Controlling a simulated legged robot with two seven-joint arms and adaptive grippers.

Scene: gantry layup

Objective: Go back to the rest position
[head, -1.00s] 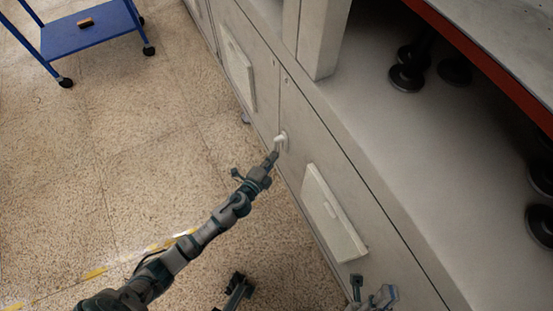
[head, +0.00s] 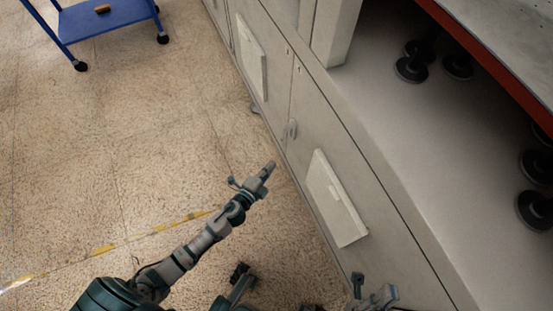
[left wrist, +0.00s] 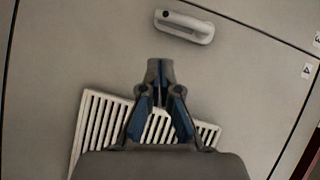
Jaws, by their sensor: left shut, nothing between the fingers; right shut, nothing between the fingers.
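My left gripper (head: 269,168) is shut and empty, over the floor just left of the grey cabinet front (head: 285,85). In the left wrist view its fingers (left wrist: 160,72) are together, with nothing between them. A pale door handle (head: 292,129) is on the cabinet, apart from the fingertips. The handle also shows in the left wrist view (left wrist: 186,27), above the fingertips. My right gripper (head: 372,294) is shut at the bottom edge, close to the cabinet front, partly cut off by the frame.
White vent panels (head: 336,200) stand out from the cabinet doors; one shows slatted in the left wrist view (left wrist: 100,125). A blue cart (head: 115,22) stands at the upper left. Speckled floor (head: 90,150) with a yellow-white tape line is open on the left.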

